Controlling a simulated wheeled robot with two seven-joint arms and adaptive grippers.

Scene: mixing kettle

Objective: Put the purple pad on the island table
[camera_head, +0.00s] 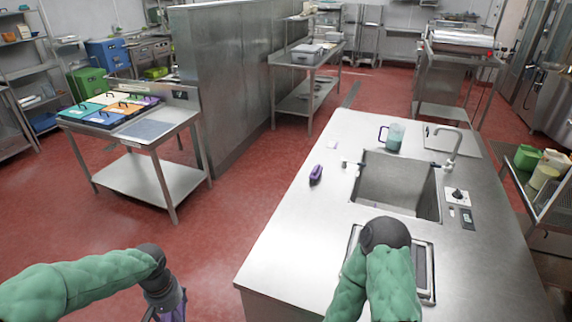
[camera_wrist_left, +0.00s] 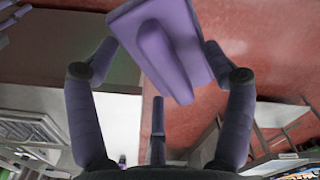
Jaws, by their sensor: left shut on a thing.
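The purple pad (camera_wrist_left: 165,45), a flat block with a raised grip bar, is between the fingers of my left gripper (camera_wrist_left: 160,65) in the left wrist view. The gripper is shut on it. In the head view my left gripper (camera_head: 168,305) is low at the bottom edge, over the floor to the left of the island table (camera_head: 290,235); the frame cuts most of it off. The island table is steel, with a sink. My right arm reaches over its near end, and its gripper is hidden.
A small purple and black object (camera_head: 316,174) lies on the island's left side. A teal jug (camera_head: 393,137) stands behind the sink (camera_head: 395,188). A tray (camera_head: 424,265) lies beside my right arm. The island's left front top is bare. A side table (camera_head: 140,132) holds coloured boards.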

